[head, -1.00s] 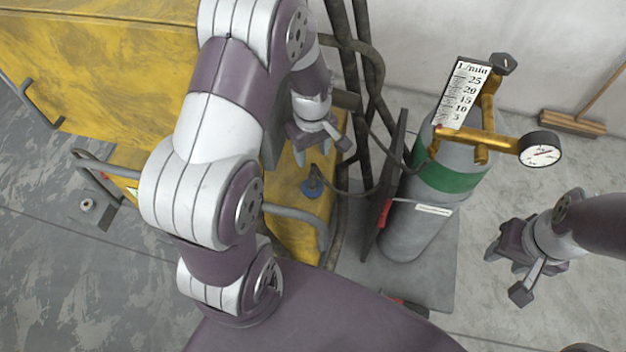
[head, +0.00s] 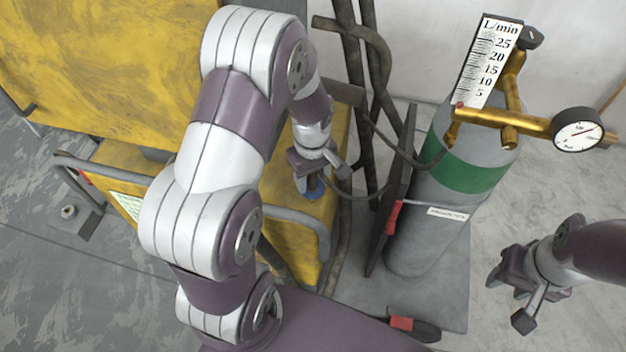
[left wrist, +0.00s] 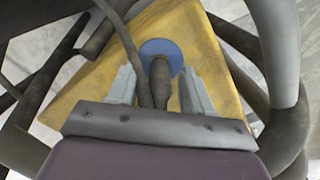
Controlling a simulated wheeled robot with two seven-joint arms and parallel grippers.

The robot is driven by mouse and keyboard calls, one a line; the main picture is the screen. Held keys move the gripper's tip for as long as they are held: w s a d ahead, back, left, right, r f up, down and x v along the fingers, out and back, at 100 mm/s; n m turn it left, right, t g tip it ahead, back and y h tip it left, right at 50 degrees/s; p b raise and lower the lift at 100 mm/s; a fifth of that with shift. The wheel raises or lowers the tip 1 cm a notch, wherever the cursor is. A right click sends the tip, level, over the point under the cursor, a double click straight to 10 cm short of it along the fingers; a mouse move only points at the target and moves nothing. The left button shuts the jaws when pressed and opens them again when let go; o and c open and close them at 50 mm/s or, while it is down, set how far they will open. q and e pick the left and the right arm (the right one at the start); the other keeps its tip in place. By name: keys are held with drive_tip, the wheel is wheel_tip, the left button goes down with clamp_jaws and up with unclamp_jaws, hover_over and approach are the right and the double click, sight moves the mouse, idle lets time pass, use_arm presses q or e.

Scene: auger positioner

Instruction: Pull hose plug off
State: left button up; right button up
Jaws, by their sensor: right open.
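The hose plug (left wrist: 160,80) is a dark, rounded end piece on a hose, seated at a blue round disc (left wrist: 161,50) on a yellow surface. In the head view the blue disc (head: 316,188) shows only partly below my left gripper (head: 310,182), and the plug is hidden there. In the left wrist view my left gripper (left wrist: 160,90) has one finger on each side of the plug, with a gap on both sides. It is open and not gripping. My right gripper (head: 503,278) is open and empty at the right, over the grey floor.
A grey gas cylinder (head: 430,235) with a green band, brass flow meter and gauge (head: 577,129) stands right of the yellow machine (head: 110,70). Dark hoses (head: 377,60) run beside the left gripper. A grey tube rail (head: 300,222) bends near it.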

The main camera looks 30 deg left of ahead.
use_arm(q)
clamp_jaws()
drive_tip(key=shift+r+p, duration=2.85)
drive_tip(key=shift+r, duration=0.15)
